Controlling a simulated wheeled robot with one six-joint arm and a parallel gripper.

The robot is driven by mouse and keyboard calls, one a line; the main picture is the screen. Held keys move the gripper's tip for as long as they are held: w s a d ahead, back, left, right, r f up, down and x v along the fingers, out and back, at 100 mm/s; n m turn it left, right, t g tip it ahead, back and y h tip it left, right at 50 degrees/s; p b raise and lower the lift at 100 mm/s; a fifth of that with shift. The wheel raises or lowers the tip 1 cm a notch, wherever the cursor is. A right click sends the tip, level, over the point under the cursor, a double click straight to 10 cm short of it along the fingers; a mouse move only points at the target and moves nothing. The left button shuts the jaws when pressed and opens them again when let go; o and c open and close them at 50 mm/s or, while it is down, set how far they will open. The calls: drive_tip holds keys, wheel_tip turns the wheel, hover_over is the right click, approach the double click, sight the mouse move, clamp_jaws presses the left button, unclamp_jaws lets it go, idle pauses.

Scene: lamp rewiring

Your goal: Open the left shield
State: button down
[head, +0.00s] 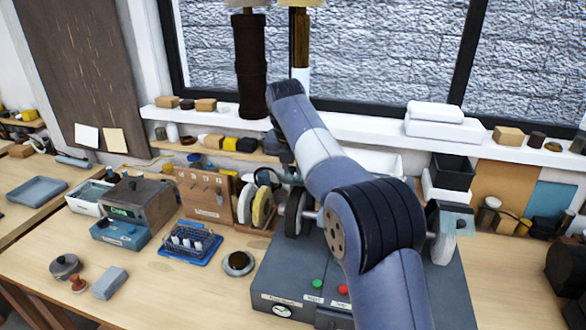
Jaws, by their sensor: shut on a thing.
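The grey bench grinder (350,275) stands on the workbench at the lower middle. Its left wheel (293,214) shows left of my arm. The left shield (291,180) is just above that wheel, mostly hidden, so its tilt is hard to tell. My gripper (283,160) is over the left wheel, shut on the left shield; its fingertips are small and partly covered by my arm. The right shield (456,219), a clear bluish plate, sits by the right wheel (442,245). My arm hides the grinder's middle.
Spare wheels on a wooden rack (262,205) stand close left of the grinder. A blue tray (192,246), a small round dish (239,263) and a grey block (110,284) lie further left. Dark bins (452,172) stand behind right.

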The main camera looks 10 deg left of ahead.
sight(290, 174)
drive_tip(key=shift+f, duration=0.1)
drive_tip(key=c, duration=1.4)
unclamp_jaws()
drive_tip(key=v, duration=1)
drive_tip(key=shift+r, duration=0.4)
drive_tip(key=x, duration=1)
drive_tip(key=shift+f, duration=0.4)
